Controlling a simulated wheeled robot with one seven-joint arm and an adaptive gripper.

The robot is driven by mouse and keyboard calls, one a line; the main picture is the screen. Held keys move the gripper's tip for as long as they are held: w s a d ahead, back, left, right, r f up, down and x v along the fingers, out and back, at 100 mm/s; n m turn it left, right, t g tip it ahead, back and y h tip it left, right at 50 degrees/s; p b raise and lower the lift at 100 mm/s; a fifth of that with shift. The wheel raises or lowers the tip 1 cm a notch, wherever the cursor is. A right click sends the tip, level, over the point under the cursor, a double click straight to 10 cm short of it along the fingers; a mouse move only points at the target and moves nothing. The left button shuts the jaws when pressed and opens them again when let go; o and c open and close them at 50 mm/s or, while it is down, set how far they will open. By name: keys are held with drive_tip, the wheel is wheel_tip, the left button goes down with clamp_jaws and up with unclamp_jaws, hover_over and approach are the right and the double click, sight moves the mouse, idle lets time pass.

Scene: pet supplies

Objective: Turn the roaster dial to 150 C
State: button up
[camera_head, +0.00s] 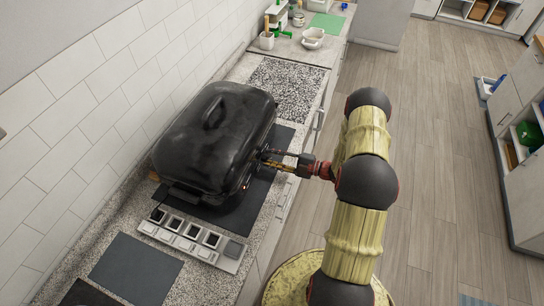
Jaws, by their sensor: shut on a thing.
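The black roaster (215,140) with a domed lid and a top handle stands on a dark mat on the counter, left of my arm. My gripper (266,156) reaches left from my arm to the front side of the roaster, near its right end. Its fingertips are at the roaster's wall and look shut on a small part there, which I take to be the dial. The dial is mostly hidden by the fingers, and its marks and setting cannot be read.
A grey tray with several compartments (230,263) lies in front of the roaster. A dark mat (136,272) is at the lower left. A speckled board (286,88), a white bowl (313,38) and a cup (267,41) are farther back. The tiled wall is behind; open floor is right.

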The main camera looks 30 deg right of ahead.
drive_tip(key=shift+f+m+p, duration=0.1)
drive_tip(key=shift+m+p, duration=0.2)
drive_tip(key=shift+m, duration=1.1)
drive_tip(key=o, duration=1.2)
drive_tip(key=shift+c, duration=0.2)
drive_tip(key=v, duration=1.2)
drive_tip(key=shift+w+d+f, duration=0.1)
